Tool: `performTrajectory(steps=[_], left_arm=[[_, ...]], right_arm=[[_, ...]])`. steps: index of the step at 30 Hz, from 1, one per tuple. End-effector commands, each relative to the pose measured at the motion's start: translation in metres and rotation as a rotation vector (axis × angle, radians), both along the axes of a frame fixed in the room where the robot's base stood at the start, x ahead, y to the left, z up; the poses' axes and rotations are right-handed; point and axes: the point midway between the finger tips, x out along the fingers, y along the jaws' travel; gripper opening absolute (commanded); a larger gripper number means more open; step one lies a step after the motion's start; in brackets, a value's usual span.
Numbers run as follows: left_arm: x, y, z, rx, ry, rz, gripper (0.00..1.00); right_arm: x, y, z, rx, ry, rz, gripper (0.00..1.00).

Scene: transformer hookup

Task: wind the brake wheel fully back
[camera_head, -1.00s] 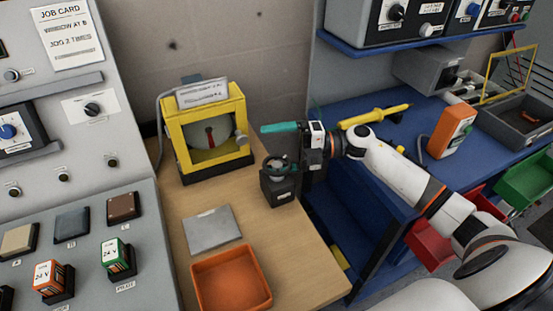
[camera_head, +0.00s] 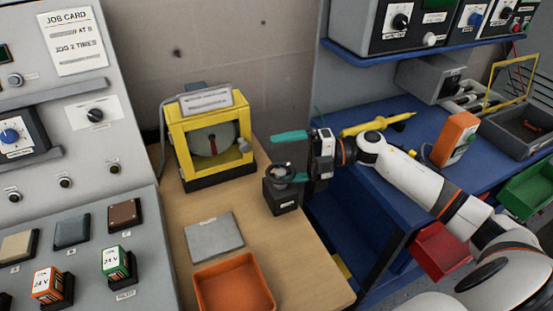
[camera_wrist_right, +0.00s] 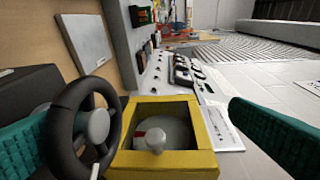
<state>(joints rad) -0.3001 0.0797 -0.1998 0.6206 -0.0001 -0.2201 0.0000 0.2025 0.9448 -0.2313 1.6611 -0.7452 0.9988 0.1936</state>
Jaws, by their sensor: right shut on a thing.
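The brake wheel (camera_head: 279,172) is a small black handwheel on a dark box (camera_head: 281,197) on the wooden bench. In the right wrist view the wheel (camera_wrist_right: 70,125) stands large at the left, with a pale knob at its middle. My right gripper (camera_head: 293,157) is shut on the brake wheel. Its teal fingers stand well apart. One lies at the wheel's rim and is partly hidden by it; the other is clear of it, at the right in the wrist view. A yellow-framed housing (camera_head: 210,186) holds a grey disc (camera_head: 203,142) with a red mark. My left gripper is out of view.
An orange tray (camera_head: 232,288) and a grey plate (camera_head: 213,237) lie on the bench in front of the wheel. A control panel (camera_head: 90,200) stands at the left. A blue bench (camera_head: 400,150) with a yellow tool and an orange device is at the right.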

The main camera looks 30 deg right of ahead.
Motion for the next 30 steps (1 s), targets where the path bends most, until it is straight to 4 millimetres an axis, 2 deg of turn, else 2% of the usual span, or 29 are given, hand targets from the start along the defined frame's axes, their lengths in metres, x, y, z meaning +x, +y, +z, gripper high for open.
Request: performTrajectory(steps=[1,13,19,20,21,22,30], left_arm=[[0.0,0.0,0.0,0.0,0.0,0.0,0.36],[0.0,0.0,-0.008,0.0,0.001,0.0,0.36],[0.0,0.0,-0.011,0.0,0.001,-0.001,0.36],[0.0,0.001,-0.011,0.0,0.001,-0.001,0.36],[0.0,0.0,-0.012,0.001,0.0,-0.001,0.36],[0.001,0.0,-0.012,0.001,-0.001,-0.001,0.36],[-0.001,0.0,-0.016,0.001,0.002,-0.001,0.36]], right_arm=[[0.001,-0.007,0.014,0.01,-0.018,-0.003,0.82],[-0.01,-0.033,0.013,0.009,-0.018,-0.002,0.81],[-0.015,-0.046,0.012,0.008,-0.017,-0.002,0.77],[-0.016,-0.048,0.012,0.008,-0.017,-0.003,0.71],[-0.017,-0.051,0.012,0.007,-0.018,-0.003,0.41],[-0.017,-0.053,0.012,0.008,-0.017,-0.004,0.33],[-0.025,-0.07,0.008,0.006,-0.013,-0.005,0.33]])
